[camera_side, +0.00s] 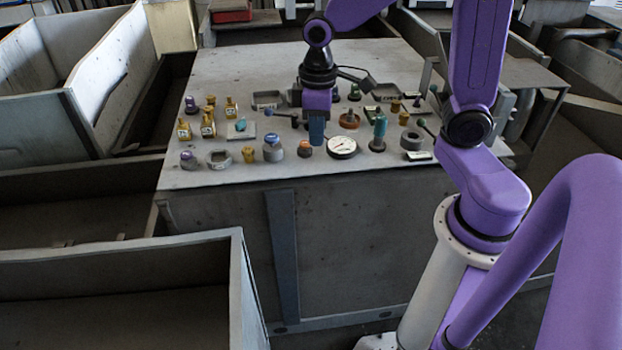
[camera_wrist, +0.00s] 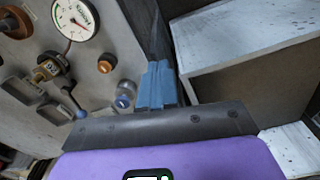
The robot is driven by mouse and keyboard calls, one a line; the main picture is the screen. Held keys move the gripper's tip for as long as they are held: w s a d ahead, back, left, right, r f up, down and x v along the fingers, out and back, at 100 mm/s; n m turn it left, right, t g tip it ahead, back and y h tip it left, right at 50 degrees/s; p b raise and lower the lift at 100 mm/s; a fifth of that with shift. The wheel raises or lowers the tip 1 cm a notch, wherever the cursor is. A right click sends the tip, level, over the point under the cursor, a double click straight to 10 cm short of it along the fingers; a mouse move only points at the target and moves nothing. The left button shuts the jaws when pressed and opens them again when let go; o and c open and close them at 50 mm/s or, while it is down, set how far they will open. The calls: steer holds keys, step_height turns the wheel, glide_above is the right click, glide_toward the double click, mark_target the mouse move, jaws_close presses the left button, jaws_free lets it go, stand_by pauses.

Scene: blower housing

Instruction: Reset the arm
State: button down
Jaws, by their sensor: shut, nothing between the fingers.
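My gripper (camera_side: 317,130) hangs over the front part of the grey table (camera_side: 225,80), its blue fingers pointing down just left of a white dial gauge (camera_side: 342,146). In the wrist view the blue fingers (camera_wrist: 157,86) are together with nothing between them. The dial gauge (camera_wrist: 75,18) shows there at the top left. Whether the fingertips clear the small things below is hard to tell from the side view.
Several small bottles and knobs (camera_side: 208,125) stand on the table's left part. A teal-topped post (camera_side: 380,130) and a grey ring (camera_side: 411,140) stand to the right of the gauge. Grey open bins (camera_side: 120,290) surround the table. The table's back left is clear.

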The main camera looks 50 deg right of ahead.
steer(key=s+a+r+n, duration=0.1)
steer(key=s+n, duration=0.5)
steer(key=s, duration=1.1)
steer(key=shift+s+a, duration=0.3)
steer(key=shift+s, duration=0.05)
